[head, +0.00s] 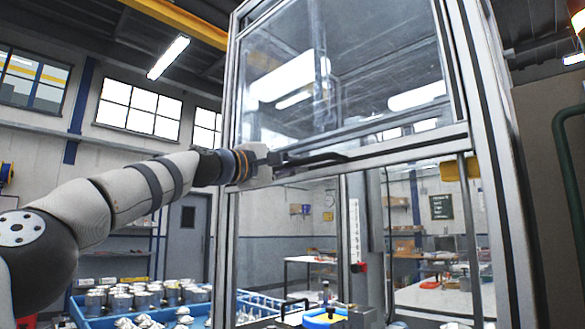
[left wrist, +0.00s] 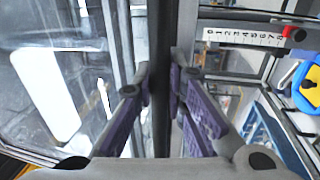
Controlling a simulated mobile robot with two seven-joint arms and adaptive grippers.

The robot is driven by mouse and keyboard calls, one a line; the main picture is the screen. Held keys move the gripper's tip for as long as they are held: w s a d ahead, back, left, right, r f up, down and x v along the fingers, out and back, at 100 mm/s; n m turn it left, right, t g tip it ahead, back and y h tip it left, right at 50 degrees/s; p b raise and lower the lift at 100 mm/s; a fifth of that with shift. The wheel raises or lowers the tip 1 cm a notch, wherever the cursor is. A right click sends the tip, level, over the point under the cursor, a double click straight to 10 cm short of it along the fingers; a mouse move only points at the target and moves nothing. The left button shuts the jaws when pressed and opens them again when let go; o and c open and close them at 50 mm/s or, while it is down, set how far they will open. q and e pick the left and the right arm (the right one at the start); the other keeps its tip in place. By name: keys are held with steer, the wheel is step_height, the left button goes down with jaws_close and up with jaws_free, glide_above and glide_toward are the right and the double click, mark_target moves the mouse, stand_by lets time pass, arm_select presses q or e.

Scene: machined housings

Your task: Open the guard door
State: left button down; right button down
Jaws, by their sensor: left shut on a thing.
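The guard door (head: 345,70) is a clear panel in a metal frame, high in the tall enclosure. Its bottom rail (head: 400,148) lies well above the work area, and the space below it looks open. A dark bar handle (head: 325,158) runs along that rail. My left gripper (head: 277,159) is at the left end of the handle, shut on it. In the left wrist view the two fingers of the gripper (left wrist: 161,75) close on the dark handle (left wrist: 161,40), with the clear panel (left wrist: 50,90) on the left. My right gripper is not in view.
Enclosure posts (head: 495,170) stand right of the door. Inside is an upright white scale (head: 354,215) with a red marker. A blue tray (head: 88,318) of metal parts lies at lower left. A blue and yellow thing (head: 325,316) is low in the middle.

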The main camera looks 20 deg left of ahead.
arm_select(q)
steer(key=c, duration=1.6)
jaws_free()
steer(key=shift+f, duration=0.1)
steer(key=v, duration=0.7)
steer(key=shift+s, duration=0.2)
